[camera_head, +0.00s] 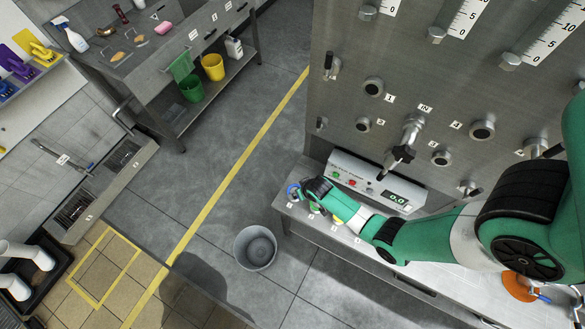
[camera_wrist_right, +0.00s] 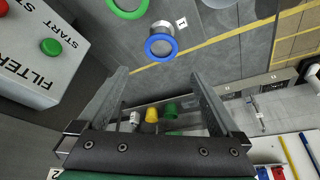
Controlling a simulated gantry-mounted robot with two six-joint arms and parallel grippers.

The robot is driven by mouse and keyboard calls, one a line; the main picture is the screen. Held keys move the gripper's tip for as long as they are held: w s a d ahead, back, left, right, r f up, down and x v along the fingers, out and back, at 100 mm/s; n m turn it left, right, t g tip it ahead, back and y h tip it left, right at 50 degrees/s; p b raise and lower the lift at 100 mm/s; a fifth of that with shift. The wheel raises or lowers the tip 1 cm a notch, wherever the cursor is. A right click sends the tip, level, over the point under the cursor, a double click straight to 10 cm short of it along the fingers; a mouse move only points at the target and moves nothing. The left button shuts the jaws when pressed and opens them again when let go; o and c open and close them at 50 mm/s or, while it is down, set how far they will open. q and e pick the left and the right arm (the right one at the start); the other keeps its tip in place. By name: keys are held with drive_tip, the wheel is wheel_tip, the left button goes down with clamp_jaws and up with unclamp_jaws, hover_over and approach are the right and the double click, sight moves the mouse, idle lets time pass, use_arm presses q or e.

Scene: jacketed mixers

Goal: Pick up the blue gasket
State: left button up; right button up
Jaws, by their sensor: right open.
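The blue gasket (camera_head: 291,190) is a ring at the left end of the metal bench, beside a small number label. In the right wrist view the blue gasket (camera_wrist_right: 149,47) lies just beyond and between the fingertips, and no contact shows. My right gripper (camera_wrist_right: 159,76) is open and empty, with a finger on each side of the ring's line. In the head view my right gripper (camera_head: 304,190) is at the bench's left end, close beside the blue gasket and partly covering that spot. My left gripper is not in view.
A green gasket (camera_wrist_right: 127,13) is close to the blue one. A control box (camera_head: 345,170) with buttons and a display stands behind the gripper, against the steel panel (camera_head: 340,100). A grey bucket (camera_head: 255,248) stands on the floor below. An orange disc (camera_head: 518,288) lies further right.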

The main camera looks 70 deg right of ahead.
drive_tip(key=b+x, duration=0.6)
drive_tip(key=shift+f, duration=0.15)
drive_tip(key=shift+w, duration=0.1)
drive_tip(key=b+x, duration=0.2)
drive_tip(key=x, duration=0.3)
drive_tip(key=shift+w+d, duration=0.1)
drive_tip(key=c, duration=1.1)
